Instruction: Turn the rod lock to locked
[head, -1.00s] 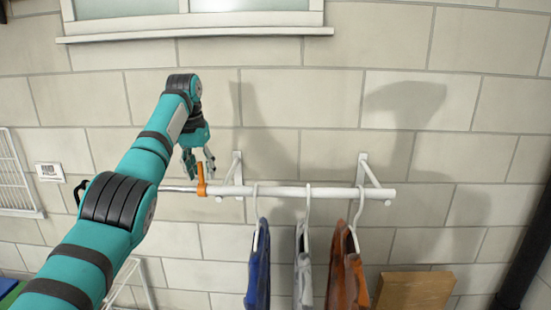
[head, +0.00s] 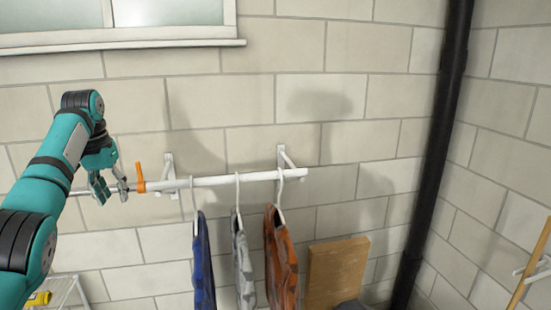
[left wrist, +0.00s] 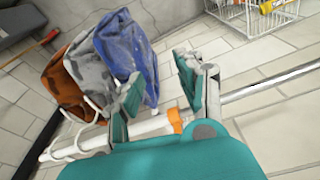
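The rod lock is an orange lever (head: 140,178) standing roughly upright at the left end of the white rod (head: 225,180). In the left wrist view the orange lever (left wrist: 175,121) shows low between my spread fingers, nearer the right one. My left gripper (head: 112,190) is just left of the lever in the head view, close to the thin metal bar. In the left wrist view the left gripper (left wrist: 158,80) has its two fingers apart with nothing clamped between them. Whether a finger touches the lever cannot be told. My right gripper is not in view.
Blue (head: 203,265), grey (head: 242,262) and rust-brown (head: 280,262) garments hang from the rod on white hangers. Wall brackets (head: 286,160) hold the rod. A wooden board (head: 335,268) leans below, and a dark pipe (head: 435,150) runs down the corner. A wire basket (left wrist: 255,14) stands low.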

